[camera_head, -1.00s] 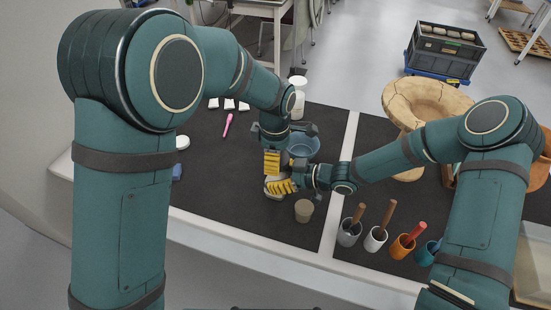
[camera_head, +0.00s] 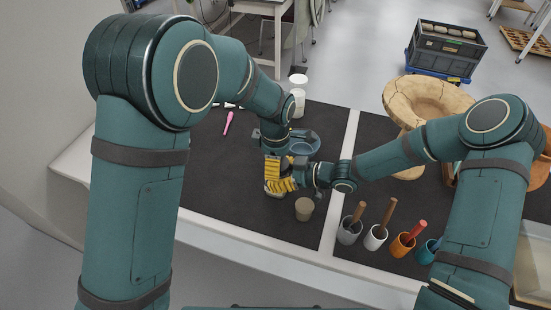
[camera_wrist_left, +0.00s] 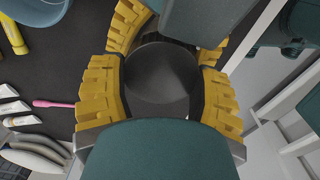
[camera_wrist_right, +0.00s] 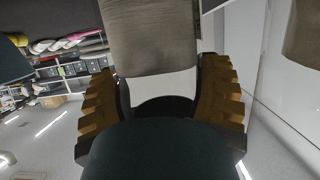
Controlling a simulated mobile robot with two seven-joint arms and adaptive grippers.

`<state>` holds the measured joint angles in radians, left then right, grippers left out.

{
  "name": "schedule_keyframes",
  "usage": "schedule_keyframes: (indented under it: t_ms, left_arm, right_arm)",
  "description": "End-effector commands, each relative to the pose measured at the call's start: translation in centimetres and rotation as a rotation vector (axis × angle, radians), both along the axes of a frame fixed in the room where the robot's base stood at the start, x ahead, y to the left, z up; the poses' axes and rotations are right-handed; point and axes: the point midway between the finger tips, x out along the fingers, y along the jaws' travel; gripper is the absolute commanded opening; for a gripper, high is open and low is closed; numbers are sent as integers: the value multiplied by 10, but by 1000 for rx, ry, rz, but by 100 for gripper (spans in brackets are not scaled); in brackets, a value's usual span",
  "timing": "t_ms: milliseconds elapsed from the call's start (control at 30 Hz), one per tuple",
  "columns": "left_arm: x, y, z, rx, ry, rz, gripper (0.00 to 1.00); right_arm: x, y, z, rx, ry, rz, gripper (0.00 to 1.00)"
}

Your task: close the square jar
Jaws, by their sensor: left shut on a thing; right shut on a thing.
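My left gripper (camera_head: 272,168) points down over the bench mat, with its yellow fingers just above my right gripper (camera_head: 282,186). In the left wrist view its fingers are closed around a dark round-looking lid (camera_wrist_left: 160,75). My right gripper reaches in from the right and is shut on the square jar. A small pale part of the jar (camera_head: 271,189) shows beside the yellow fingers, and its grey-beige wall (camera_wrist_right: 150,40) fills the top of the right wrist view. The fingers hide most of both. I cannot tell whether lid and jar touch.
A tan cup (camera_head: 304,209) stands just in front of the grippers. A blue bowl (camera_head: 303,143) is close behind. Several tool-holding cups, such as a white one (camera_head: 375,238), stand to the right. A pink tool (camera_head: 228,122) lies at the left; the mat's front left is clear.

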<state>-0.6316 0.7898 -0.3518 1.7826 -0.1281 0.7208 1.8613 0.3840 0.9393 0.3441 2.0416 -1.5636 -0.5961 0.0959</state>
Motion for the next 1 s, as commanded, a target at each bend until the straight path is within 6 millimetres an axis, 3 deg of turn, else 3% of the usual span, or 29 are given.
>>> schedule_keyframes:
  t_ms: [1000]
  left_arm:
    - [0,0,-10,0,0,2,52]
  right_arm:
    - [0,0,0,-1,1,0,23]
